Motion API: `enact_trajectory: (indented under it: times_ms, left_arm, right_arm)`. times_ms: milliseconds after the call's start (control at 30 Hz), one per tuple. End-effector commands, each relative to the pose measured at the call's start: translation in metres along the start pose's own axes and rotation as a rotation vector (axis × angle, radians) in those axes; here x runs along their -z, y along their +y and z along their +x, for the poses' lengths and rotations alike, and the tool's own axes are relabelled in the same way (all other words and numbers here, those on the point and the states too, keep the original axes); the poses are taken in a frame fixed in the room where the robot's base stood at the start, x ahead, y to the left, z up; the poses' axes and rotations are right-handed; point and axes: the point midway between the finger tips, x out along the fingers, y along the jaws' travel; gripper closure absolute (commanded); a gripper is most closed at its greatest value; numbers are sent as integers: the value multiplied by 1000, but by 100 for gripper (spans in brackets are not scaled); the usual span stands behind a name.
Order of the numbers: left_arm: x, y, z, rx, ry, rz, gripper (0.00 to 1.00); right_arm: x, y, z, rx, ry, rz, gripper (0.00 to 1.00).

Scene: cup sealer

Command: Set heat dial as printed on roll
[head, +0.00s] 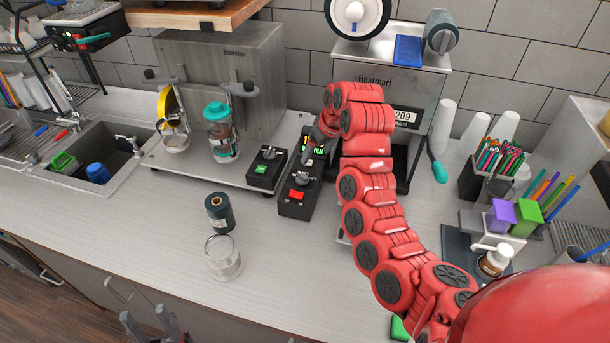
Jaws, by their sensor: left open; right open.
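A black control box (294,208) stands on the counter left of the sealer, with a lit display (318,150), a grey knob (303,179) and a red switch (298,194). My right gripper (325,127) is at the box's far end, over or beside the display; its fingertips are mostly hidden. My red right arm hides part of the sealer marked "Heatmart" (388,82). A large white roll with a dark rim (346,16) sits on top of the sealer; no print is readable on it. My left gripper (150,326) is open and empty at the bottom edge, low before the counter.
A smaller box (266,168) with a knob and green switch stands left of the control box. A dark roll (219,212) and a glass jar (224,258) stand on the front counter. White cups (443,126) and a straw holder (484,180) are at right.

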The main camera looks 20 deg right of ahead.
Motion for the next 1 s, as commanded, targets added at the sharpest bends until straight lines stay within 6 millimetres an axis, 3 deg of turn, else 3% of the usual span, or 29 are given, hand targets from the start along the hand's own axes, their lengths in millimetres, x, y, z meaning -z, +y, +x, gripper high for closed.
enact_trajectory:
  times_ms: [333, 600, 667, 800, 1000]
  left_arm:
    - [-3, 1, -19, 0, 0, 0, 50]
    - [-10, 3, -57, 0, 0, 0, 50]
    - [-7, 2, -40, 0, 0, 0, 50]
    - [-4, 1, -26, 0, 0, 0, 50]
    - [-3, 1, -16, 0, 0, 0, 50]
  right_arm:
    - [-1, -1, 41, -5, -1, -5, 19]
    - [-1, 0, 75, -7, 2, -5, 19]
    - [1, 0, 81, -2, -5, -1, 19]
    - [1, 0, 110, -2, -4, -1, 19]
    - [1, 1, 138, -3, -3, -2, 19]
